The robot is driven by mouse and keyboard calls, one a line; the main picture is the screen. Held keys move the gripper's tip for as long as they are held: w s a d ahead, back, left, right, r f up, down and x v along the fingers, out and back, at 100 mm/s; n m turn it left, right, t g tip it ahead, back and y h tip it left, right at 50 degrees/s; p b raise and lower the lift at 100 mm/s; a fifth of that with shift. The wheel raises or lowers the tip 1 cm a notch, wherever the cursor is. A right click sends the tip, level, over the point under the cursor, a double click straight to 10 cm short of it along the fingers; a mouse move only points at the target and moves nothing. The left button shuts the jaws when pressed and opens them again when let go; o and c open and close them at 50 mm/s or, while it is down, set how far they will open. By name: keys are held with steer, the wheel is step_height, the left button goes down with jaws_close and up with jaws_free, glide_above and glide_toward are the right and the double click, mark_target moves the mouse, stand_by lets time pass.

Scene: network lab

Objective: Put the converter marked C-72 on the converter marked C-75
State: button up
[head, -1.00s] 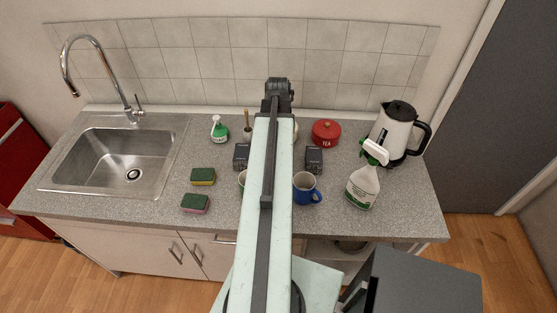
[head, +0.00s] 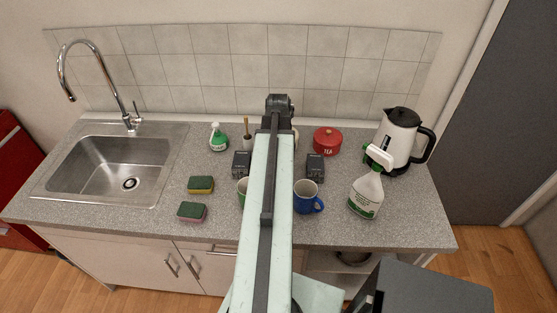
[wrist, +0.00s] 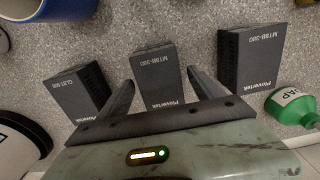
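In the wrist view, three dark converter boxes lie on the grey counter: a left one (wrist: 77,92), a middle one (wrist: 158,72) and a right one (wrist: 248,58). The middle and right ones read Plovertek; no C-72 or C-75 mark is legible. Contact cannot be told. In the head view, two boxes show, one left (head: 241,164) and one right (head: 315,168) of my arm, which hides the counter between.
A blue mug (head: 306,197) and a mostly hidden green mug (head: 242,190) stand in front. A soap bottle (head: 218,138), red tea tin (head: 327,141), kettle (head: 401,138) and spray bottle (head: 368,190) stand around. Two sponges (head: 201,185) (head: 192,212) lie left, near the sink (head: 124,182).

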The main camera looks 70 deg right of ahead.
step_height(320, 180, up, 12)
steer(key=p, duration=1.2)
steer(key=shift+r, duration=0.15)
steer(key=w+a+n, duration=0.3)
steer(key=w+a, duration=0.6)
steer(key=w, duration=0.3)
steer(key=w+a+n, duration=0.3)
steer(key=w+a, duration=0.6)
steer(key=w, duration=0.3)
steer(key=w+a+n, duration=0.2)
steer(key=w+a, duration=0.1)
steer(key=a, duration=0.9)
steer(key=w+a+n, duration=0.3)
steer(key=w+a, duration=0.1)
steer(key=a, duration=0.8)
steer(key=w+a+n, duration=0.3)
steer(key=a, duration=0.9)
steer(key=shift+w, duration=0.25)
